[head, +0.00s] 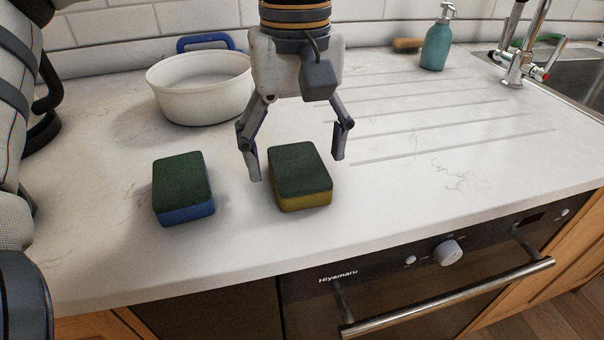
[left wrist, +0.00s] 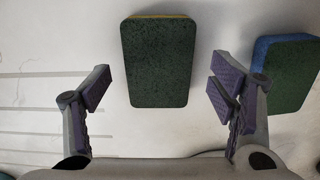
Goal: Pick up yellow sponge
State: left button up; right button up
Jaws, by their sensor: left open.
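The yellow sponge (head: 302,203) lies flat on the counter with its dark green scouring side up and its yellow layer facing the counter's front edge. My left gripper (head: 298,168) is open and empty just above and behind it, one finger towards each side. In the left wrist view the yellow sponge (left wrist: 160,62) shows as a green top with a thin yellow edge, ahead of the gap between the open fingers (left wrist: 160,90). A similar sponge with a blue layer (head: 185,213) lies to the left; it also shows at the right of the left wrist view (left wrist: 290,75). My right gripper is not seen.
A white round pot (head: 200,88) stands behind the sponges. A teal soap bottle (head: 437,45), a tap (head: 522,60) and a sink (head: 577,75) are at the back right. The grooved counter (head: 430,190) right of the sponge is clear. An oven (head: 420,275) is below the front edge.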

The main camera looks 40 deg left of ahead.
aim_at(298, 164)
pick_arm(q)
jog(key=shift+f, duration=0.55)
jog(key=shift+r, duration=0.1)
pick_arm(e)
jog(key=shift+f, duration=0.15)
pick_arm(q)
jog(key=c, duration=0.8)
notch_tip(298, 164, up, 4)
jog(key=shift+p, duration=0.5)
jog(key=s+d+r+p, duration=0.1)
jog(key=s+d+r, duration=0.1)
jog(key=s+r, duration=0.1)
jog(key=s+d+r+p, duration=0.1)
jog(key=s+d+r, duration=0.2)
jog(key=s, duration=0.2)
jog(key=s+d+r+p, duration=0.1)
jog(key=s+d+r, duration=0.1)
jog(key=s+r, duration=0.1)
jog(key=shift+s+d+p, duration=0.2)
jog(key=shift+s+p, duration=0.2)
jog(key=shift+s, duration=0.05)
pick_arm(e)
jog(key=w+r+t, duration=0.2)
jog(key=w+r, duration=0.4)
